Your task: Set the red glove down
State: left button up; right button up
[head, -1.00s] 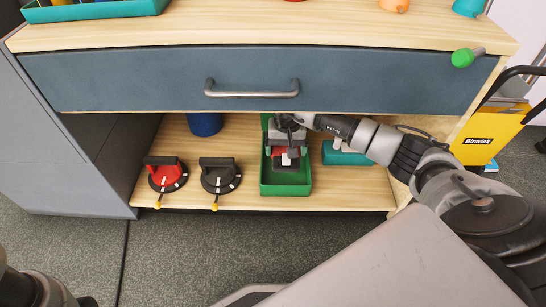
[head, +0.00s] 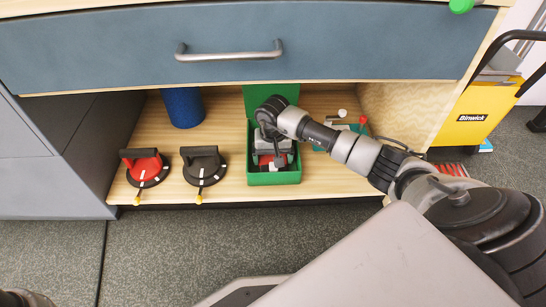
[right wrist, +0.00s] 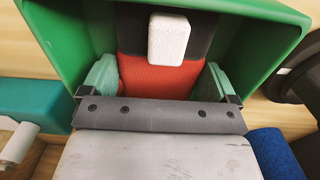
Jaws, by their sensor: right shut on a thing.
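A red piece with a dark part and a white block on it, which I take for the red glove (right wrist: 155,78), is inside an open green box (head: 272,179). The box stands on the lower shelf. My right gripper (head: 273,158) reaches down into the box. In the right wrist view its two green-padded fingers (right wrist: 158,80) are shut on the red piece from both sides. The box walls (right wrist: 62,42) rise around it. I cannot tell whether the piece touches the box floor. My left gripper is not in view.
Left of the box stand a red-handled rotary switch (head: 146,165) and a black one (head: 203,166). A blue cylinder (head: 183,107) is behind them. A drawer (head: 110,55) overhangs the shelf. A yellow Binwick box (head: 476,116) is at right.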

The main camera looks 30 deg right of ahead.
jog(key=o, duration=0.7)
jog(key=shift+f, duration=0.1)
notch_tip(320, 180, up, 8)
jog(key=p, duration=0.6)
jog(key=shift+f, duration=0.1)
jog(key=shift+s, duration=0.1)
